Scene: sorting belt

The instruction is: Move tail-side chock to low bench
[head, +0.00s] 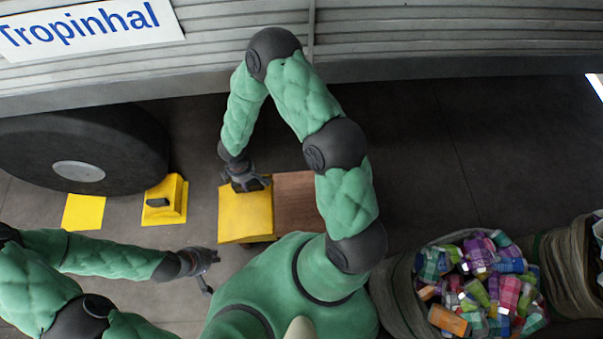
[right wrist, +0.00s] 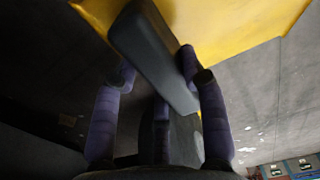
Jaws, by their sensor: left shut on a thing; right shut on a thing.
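A yellow chock (head: 243,218) is at the left part of the low brown bench (head: 296,195). I cannot tell whether it rests on the bench or hangs just above it. My right gripper (head: 247,184) is shut on its dark handle. In the right wrist view, the fingers (right wrist: 160,95) are around the grey handle (right wrist: 150,50), under the yellow body (right wrist: 235,18). Another yellow chock (head: 176,190) with a dark handle sits on the floor against the wheel. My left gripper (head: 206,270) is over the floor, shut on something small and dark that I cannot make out.
A large black wheel (head: 120,150) stands by the ribbed grey vehicle side (head: 420,40). A flat yellow patch (head: 83,212) lies on the floor below the wheel. A sack (head: 402,293) full of colourful bundles stands at lower right. The floor right of the bench is clear.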

